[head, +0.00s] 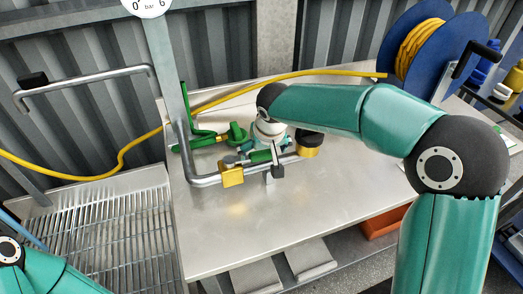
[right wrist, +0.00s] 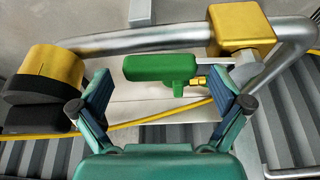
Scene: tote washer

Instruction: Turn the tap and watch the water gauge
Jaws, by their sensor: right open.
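The tap has a green lever (head: 262,156) and a brass block (head: 231,175) on a grey pipe low over the steel table. My right gripper (head: 256,160) is open at the lever. In the right wrist view the green lever (right wrist: 160,68) lies between the spread fingers of the right gripper (right wrist: 160,82), with gaps on both sides. The brass block (right wrist: 240,28) is beyond the right finger. The water gauge (head: 148,6) is a white round dial at the top edge; the picture cuts it off and its needle cannot be read. My left gripper is out of view.
A brass and black cylinder (head: 308,146) sits on the pipe to the right. Green parts (head: 200,140) lie behind. A yellow hose (head: 120,164) runs to a blue reel (head: 445,60). A slatted rack (head: 95,228) is at left. The front of the steel table (head: 270,225) is bare.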

